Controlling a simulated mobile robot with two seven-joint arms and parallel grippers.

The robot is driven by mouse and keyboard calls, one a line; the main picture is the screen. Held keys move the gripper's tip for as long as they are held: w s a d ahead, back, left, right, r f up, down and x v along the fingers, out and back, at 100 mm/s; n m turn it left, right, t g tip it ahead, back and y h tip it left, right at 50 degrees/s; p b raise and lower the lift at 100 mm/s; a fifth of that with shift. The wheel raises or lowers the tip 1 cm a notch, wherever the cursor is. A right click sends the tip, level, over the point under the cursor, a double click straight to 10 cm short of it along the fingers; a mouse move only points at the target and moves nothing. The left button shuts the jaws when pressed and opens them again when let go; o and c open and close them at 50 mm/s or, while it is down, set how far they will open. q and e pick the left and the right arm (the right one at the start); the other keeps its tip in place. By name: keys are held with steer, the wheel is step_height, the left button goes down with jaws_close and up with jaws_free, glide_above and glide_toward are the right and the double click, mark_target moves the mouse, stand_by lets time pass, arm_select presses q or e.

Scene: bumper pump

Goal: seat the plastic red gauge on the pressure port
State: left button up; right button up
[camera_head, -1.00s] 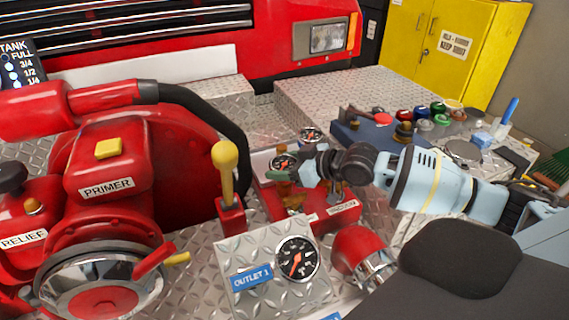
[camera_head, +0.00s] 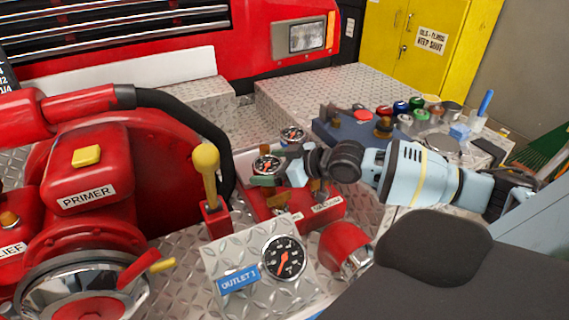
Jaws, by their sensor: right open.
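A round black-faced gauge (camera_head: 267,163) with a red needle stands at the back left of a red tray (camera_head: 335,212). A similar gauge (camera_head: 292,133) is just behind it. I cannot tell which of these is the plastic red gauge. My right gripper (camera_head: 284,168) reaches in from the right over the tray, close beside the nearer gauge. It is open, and its fingers are small and partly lost against the tray's contents. A gauge (camera_head: 284,259) is mounted on the OUTLET 1 panel (camera_head: 233,250). I cannot make out a bare pressure port. My left gripper is not in view.
The red pump with the PRIMER label (camera_head: 85,185) fills the left. A yellow-knobbed lever (camera_head: 206,170) stands between pump and tray. A red-and-chrome cap (camera_head: 345,250) is in front of the tray. Several coloured caps (camera_head: 400,107) lie behind my right arm. Diamond plate (camera_head: 330,85) behind is clear.

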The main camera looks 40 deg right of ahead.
steer(key=v, duration=0.4)
steer(key=shift+s+d+r, duration=0.1)
steer(key=shift+s, duration=0.05)
steer(key=shift+p+v, duration=0.65)
steer(key=shift+v, duration=0.15)
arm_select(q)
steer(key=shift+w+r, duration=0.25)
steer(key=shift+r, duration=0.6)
arm_select(e)
steer(key=shift+s+d+r, duration=0.1)
steer(key=shift+s+r, duration=0.1)
steer(key=shift+s, duration=0.05)
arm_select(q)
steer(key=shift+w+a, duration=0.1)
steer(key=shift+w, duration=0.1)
